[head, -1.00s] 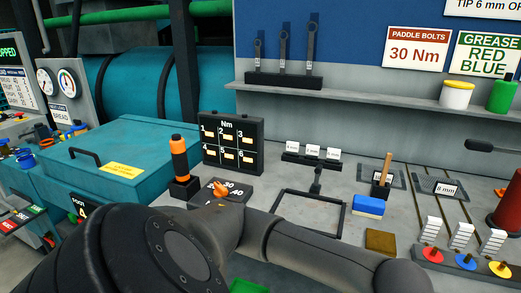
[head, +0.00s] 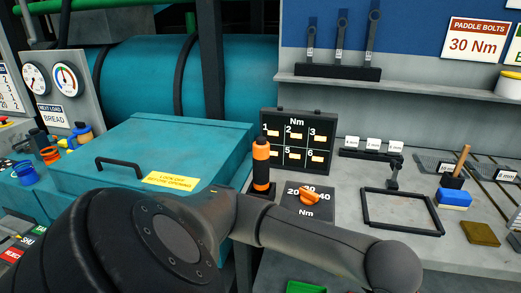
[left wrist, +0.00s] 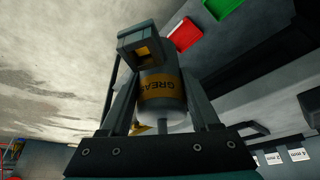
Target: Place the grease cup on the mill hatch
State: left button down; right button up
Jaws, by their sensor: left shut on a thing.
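The grease cup (left wrist: 160,112) is a grey cylinder with a yellow band lettered "GREAS", seen in the left wrist view. A grey block with an amber opening shows at its upper end. My left gripper (left wrist: 160,100) is shut on the cup, with a finger at each side. The mill hatch (head: 200,140) is the flat teal lid with a black handle and a yellow label, at left in the head view. Nothing rests on the visible part of its top. My left gripper and the cup are out of the head view; my dark arm covers the foreground. My right gripper is not in view.
An orange-handled tool (head: 261,165), a torque board (head: 297,142) and a dial block (head: 306,197) stand right of the hatch. Gauges (head: 64,80) are on a panel behind it at left. A black frame (head: 402,230) and blue block (head: 454,197) lie on the bench.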

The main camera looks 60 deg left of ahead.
aim_at(185, 153)
jog(key=k+j+z, duration=0.15)
jog(key=k+j, duration=0.3)
jog(key=j, duration=0.2)
jog(key=k+j+z, duration=0.15)
jog(key=k+j, duration=0.3)
jog(key=j, duration=0.15)
